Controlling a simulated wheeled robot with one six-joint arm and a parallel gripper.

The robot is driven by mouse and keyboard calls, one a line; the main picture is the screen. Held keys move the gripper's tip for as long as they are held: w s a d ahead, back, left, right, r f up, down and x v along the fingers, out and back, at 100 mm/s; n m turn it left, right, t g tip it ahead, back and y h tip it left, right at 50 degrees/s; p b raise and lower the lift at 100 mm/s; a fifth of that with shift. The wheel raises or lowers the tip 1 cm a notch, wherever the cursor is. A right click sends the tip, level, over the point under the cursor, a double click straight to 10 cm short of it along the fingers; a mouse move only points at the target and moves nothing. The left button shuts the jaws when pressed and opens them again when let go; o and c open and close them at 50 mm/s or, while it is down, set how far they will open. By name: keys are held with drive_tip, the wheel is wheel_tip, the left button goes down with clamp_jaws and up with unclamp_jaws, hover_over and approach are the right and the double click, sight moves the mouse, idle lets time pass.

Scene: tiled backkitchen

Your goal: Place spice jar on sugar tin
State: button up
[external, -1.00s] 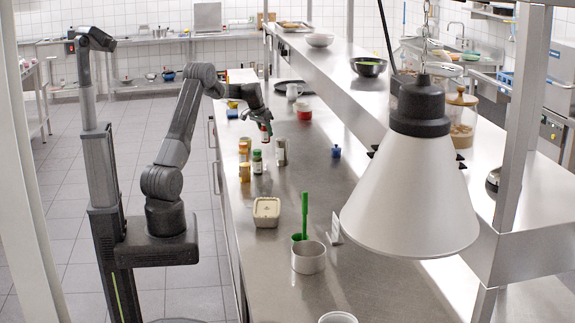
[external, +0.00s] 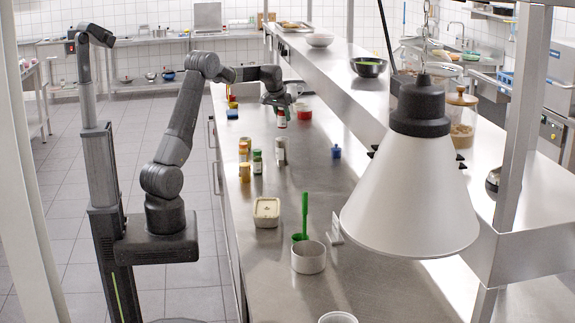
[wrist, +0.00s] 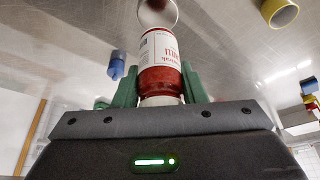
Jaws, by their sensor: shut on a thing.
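My gripper (external: 278,103) is shut on a spice jar (external: 281,119) with a white label and red contents, held above the steel counter. In the wrist view, the jar (wrist: 160,70) stands between the green fingers (wrist: 160,88), with a round pale rim (wrist: 158,12) beyond its far end. I cannot tell for sure which thing is the sugar tin. A slim silver cylinder (external: 280,151) stands beside several small jars.
Small jars (external: 244,162) stand near the counter's left edge, with a green-capped one (external: 257,162) beside them. A white pot (external: 308,257) is at the front. The raised shelf (external: 395,100) bounds the right side.

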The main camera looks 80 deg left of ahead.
sight(282, 125)
drive_tip(key=shift+f+p, duration=0.3)
drive_tip(key=shift+f, duration=2)
drive_tip(key=shift+f, duration=0.2)
drive_tip(key=o, duration=1)
drive_tip(key=shift+o, duration=0.2)
drive_tip(key=b+v, duration=0.1)
drive_tip(key=v, duration=1.1)
drive_tip(key=shift+r+b, duration=0.2)
drive_tip(key=shift+b, duration=0.1)
